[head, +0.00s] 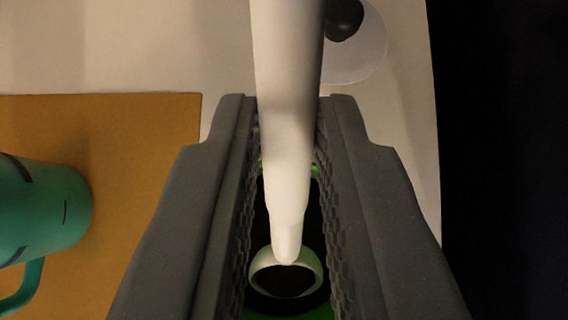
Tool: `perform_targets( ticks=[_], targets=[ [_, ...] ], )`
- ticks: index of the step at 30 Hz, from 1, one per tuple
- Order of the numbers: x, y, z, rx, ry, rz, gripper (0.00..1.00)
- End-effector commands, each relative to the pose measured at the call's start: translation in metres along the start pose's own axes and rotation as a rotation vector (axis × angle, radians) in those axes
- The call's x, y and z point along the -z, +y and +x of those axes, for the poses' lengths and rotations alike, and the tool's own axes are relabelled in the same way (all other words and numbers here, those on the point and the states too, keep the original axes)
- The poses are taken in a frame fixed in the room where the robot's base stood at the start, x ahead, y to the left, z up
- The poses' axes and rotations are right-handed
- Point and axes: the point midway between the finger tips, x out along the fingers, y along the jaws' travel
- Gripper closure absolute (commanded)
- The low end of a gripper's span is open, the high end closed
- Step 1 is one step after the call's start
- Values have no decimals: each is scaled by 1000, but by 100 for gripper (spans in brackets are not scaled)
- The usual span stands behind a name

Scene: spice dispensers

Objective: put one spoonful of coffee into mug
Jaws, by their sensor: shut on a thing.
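My gripper (288,108) shows as two dark grey ridged jaws shut on a long white spoon-like handle (287,60). The handle runs from the top edge down between the jaws and narrows to a rounded end. Its far end is out of view, so I cannot see a spoon bowl or coffee. The teal mug (50,212) with dark markings is at the left, cut off by the frame edge. Its handle (20,290) points down. The mug is left of my gripper, apart from it.
A brown mat (140,130) lies under the mug on a pale table (140,45). A white round piece (365,60) with a dark rounded thing (344,14) is at the top right, partly hidden by the handle. Beyond the table's right edge it is black.

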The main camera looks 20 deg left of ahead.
Motion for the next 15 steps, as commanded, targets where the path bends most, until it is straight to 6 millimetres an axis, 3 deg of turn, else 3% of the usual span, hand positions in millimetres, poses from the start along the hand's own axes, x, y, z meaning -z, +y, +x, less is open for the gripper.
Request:
perform_targets(
  ticks=[15],
  targets=[
    [20, 1, -19, -2, 1, -1, 100]
  ],
)
